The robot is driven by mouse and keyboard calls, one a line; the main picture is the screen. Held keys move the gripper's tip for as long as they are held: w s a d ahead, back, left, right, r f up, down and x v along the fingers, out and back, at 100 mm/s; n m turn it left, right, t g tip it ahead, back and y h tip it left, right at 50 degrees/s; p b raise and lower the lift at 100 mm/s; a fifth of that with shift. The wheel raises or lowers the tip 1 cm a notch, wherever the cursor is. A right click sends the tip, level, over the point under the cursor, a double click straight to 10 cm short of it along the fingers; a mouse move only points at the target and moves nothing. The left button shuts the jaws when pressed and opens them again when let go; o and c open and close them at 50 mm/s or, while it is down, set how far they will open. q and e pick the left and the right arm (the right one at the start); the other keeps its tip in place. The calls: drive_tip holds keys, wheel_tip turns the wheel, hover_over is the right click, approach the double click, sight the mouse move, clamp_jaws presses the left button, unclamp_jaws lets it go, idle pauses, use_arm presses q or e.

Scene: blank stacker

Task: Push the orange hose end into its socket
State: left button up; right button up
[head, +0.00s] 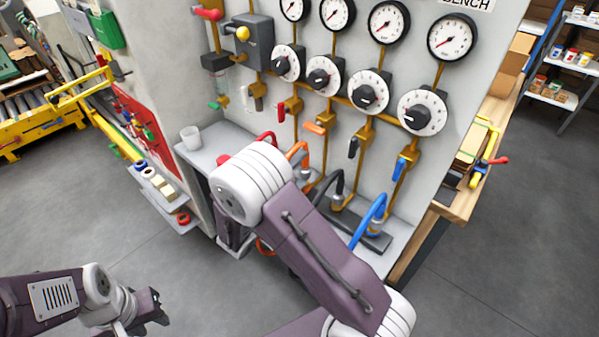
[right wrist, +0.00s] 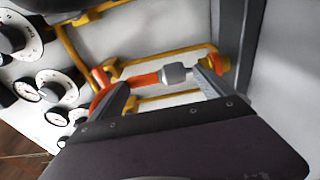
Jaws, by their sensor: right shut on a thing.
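The orange hose (head: 298,149) shows in the head view as a short arch beside my right arm, which hides its end. In the right wrist view the orange hose (right wrist: 143,80) runs to a grey metal hose end (right wrist: 175,74), lying across the view between the fingers of my right gripper (right wrist: 163,90). That gripper is shut on the hose end; the exact contact is unclear. I cannot tell for certain which brass fitting is the orange socket. My left gripper (head: 150,306) is low at the left, away from the bench; its finger gap is unclear.
The bench panel carries gauges, white dials (head: 369,91), brass pipes and coloured valve levers. The black hose (head: 331,180) and blue hose (head: 370,215) arch over the lower ledge. A white cup (head: 190,138) stands on the left shelf. Floor is clear around my left gripper.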

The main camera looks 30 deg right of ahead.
drive_tip(key=shift+s+a+f+b, duration=0.15)
drive_tip(key=shift+f+b, duration=0.3)
drive_tip(key=shift+f, duration=0.4)
idle(0.8)
drive_tip(key=shift+a+f+b, duration=0.1)
drive_tip(key=shift+f+b, duration=0.9)
drive_tip(key=shift+b, duration=0.1)
idle(0.3)
drive_tip(key=o, duration=1)
drive_tip(key=shift+o, duration=0.2)
drive_tip(key=shift+s+a, duration=0.2)
drive_tip(key=shift+a, duration=0.15)
drive_tip(key=s+a+r, duration=0.2)
drive_tip(key=s+a, duration=0.2)
drive_tip(key=a, duration=0.3)
drive_tip(key=shift+r+h, duration=0.4)
